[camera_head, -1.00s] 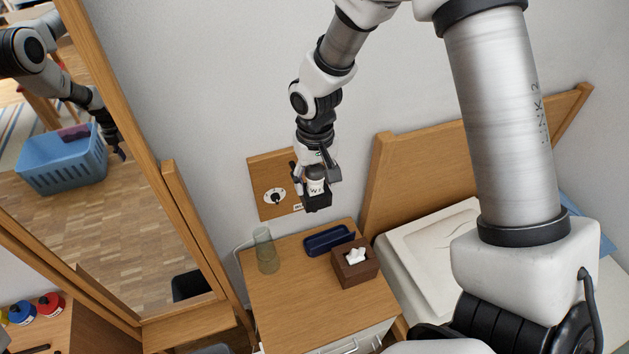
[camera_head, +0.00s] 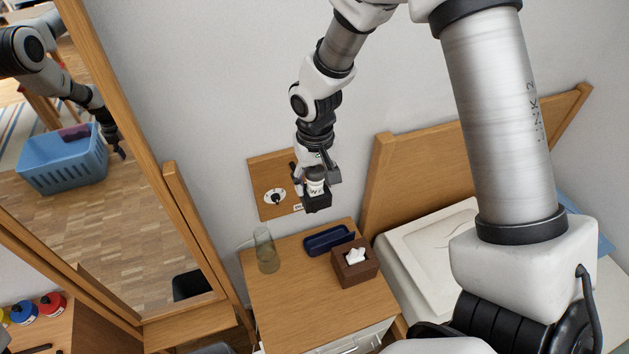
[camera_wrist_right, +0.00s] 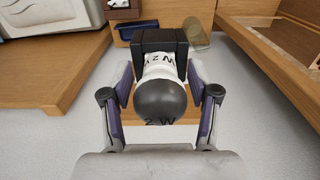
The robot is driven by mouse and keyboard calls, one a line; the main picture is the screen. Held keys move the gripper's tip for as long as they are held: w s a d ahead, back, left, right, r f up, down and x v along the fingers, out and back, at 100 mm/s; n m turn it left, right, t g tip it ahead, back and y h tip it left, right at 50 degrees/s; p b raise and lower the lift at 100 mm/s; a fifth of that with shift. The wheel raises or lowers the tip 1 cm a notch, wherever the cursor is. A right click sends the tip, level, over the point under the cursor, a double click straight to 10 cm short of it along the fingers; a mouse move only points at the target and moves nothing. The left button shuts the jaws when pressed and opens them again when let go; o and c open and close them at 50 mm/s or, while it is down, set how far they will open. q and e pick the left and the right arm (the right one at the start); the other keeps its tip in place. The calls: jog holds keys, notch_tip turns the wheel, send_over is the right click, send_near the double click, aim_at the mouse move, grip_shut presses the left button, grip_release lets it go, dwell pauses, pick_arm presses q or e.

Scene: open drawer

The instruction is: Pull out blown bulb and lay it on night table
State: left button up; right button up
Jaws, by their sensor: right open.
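The blown bulb (camera_wrist_right: 160,100) has a dark grey globe and a white neck marked "W2". In the wrist view its neck meets a black block-shaped socket (camera_wrist_right: 160,42). The bulb's white part also shows in the head view (camera_head: 316,187), above the black socket (camera_head: 317,202). My right gripper (camera_wrist_right: 161,85) is open, with one purple-padded finger on each side of the bulb. Small gaps show between fingers and globe. In the head view the right gripper (camera_head: 316,176) is in front of the wall, above the wooden night table (camera_head: 280,305). My left gripper is not in view.
A glass (camera_head: 266,252), a dark blue tray (camera_head: 328,240) and a brown tissue box (camera_head: 354,266) stand on the night table. Its front left top is clear. A wall board with a dial (camera_head: 275,197) is behind the gripper. A bed stands right, a mirror (camera_head: 130,220) left.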

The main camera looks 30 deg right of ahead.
aim_at(315, 168)
grip_shut()
jog(key=shift+r, duration=0.1)
jog(key=shift+r+p, duration=2.85)
jog(key=shift+r, duration=0.1)
